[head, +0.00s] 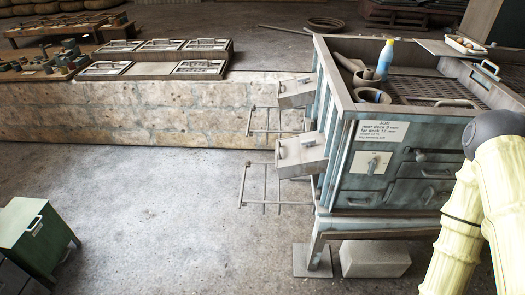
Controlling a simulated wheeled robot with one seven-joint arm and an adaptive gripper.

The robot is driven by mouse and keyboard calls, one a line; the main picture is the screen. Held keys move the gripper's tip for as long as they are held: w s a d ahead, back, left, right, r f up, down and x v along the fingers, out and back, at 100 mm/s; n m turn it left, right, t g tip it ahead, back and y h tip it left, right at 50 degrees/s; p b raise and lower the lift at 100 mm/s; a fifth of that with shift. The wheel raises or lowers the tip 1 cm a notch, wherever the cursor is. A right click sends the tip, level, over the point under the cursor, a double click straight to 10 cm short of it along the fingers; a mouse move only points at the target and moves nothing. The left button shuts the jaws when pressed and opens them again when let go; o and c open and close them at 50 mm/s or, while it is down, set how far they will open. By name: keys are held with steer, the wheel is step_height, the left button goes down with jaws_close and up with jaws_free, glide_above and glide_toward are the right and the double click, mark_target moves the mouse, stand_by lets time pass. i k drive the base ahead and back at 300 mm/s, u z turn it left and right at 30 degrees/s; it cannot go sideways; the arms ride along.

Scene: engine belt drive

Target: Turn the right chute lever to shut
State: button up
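A blue-grey metal cabinet (334,190) stands right of centre. Two grey chutes stick out from its left side: a farther chute (297,92) and a nearer chute (302,157). Small handle-like parts show on both chutes, but they are too small to tell their lever positions. I cannot tell for sure which chute is the right one. A small switch-like lever (373,162) sits on a pale plate on the cabinet front. My yellowish arm crosses the right edge of the view; my gripper is out of view.
Wire racks (266,188) hang below the chutes. A blue bottle (385,58) and rings (371,95) are on the cabinet top. A green box (32,228) stands at lower left. A stone wall (130,112) runs behind. The floor between is clear.

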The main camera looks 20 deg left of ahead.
mark_target(308, 143)
steer(key=u, duration=0.15)
steer(key=k, duration=0.55)
steer(key=u, duration=1.15)
steer(key=i, duration=1.95)
steer(key=z, duration=0.75)
